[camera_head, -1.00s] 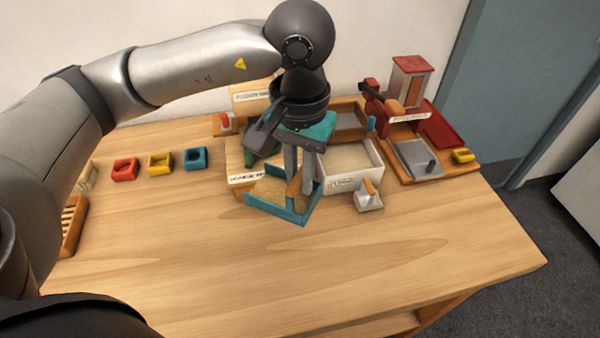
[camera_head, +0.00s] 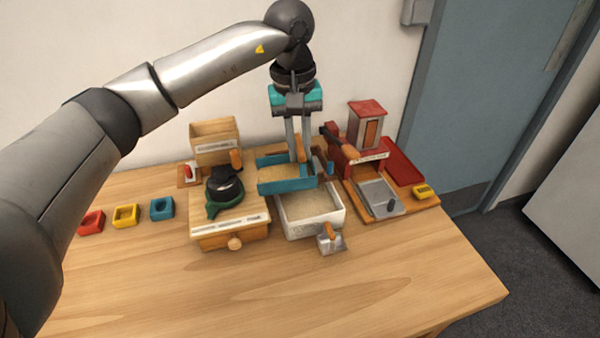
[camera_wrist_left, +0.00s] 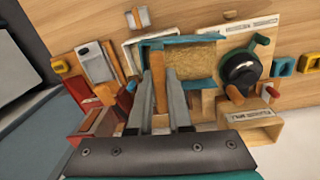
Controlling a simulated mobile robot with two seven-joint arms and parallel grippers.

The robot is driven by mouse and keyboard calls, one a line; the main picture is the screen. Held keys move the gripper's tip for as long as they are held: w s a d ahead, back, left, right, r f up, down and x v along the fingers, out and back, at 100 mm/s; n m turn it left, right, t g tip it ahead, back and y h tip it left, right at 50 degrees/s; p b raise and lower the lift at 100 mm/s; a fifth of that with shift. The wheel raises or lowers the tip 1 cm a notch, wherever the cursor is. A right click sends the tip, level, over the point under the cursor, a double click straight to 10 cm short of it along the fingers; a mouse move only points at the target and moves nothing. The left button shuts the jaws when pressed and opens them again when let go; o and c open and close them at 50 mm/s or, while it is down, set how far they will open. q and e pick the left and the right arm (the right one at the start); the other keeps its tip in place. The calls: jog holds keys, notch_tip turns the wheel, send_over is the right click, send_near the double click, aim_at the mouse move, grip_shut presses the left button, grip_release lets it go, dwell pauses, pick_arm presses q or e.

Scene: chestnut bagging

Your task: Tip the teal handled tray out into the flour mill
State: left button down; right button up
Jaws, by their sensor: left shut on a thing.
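My left gripper (camera_head: 298,158) is shut on the wooden handle of the teal tray (camera_head: 290,184). The tray hangs above the back edge of a white bin and looks roughly level. Tan grain-like contents show in it in the left wrist view, where the teal rim (camera_wrist_left: 205,83) is also seen. The wooden unit that looks like the flour mill (camera_head: 229,240) stands just left of the tray, with a black knob, a green crank and a front drawer knob. It also shows in the left wrist view (camera_wrist_left: 265,135). My right gripper is out of view.
The white bin (camera_head: 313,230) holds tan material, with a small scoop (camera_head: 331,243) at its front. A red-and-wood device (camera_head: 366,127) and a metal plate (camera_head: 378,197) stand right. Red, yellow and blue blocks (camera_head: 162,208) lie left. The front table is clear.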

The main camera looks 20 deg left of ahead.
pick_arm(q)
jog(key=w+a+r+n+t+p, duration=0.1)
jog(key=w+a+r+n+p, duration=0.2)
jog(key=w+a+n, duration=0.45)
jog(key=w+a+r+n+t+p, duration=0.1)
jog(key=w+a+r+n+p, duration=0.25)
jog(key=a, duration=0.75)
jog(key=a+n+y+p, duration=0.2)
jog(key=a+n, duration=0.3)
jog(key=a, duration=0.2)
jog(key=s+d+r+t+y+b, duration=0.1)
jog(key=s+t+b, duration=0.5)
jog(key=b, duration=0.5)
jog(key=shift+s+d+r+t+y, duration=0.3)
jog(key=shift+d+r+y, duration=0.05)
jog(key=shift+d+y, duration=0.05)
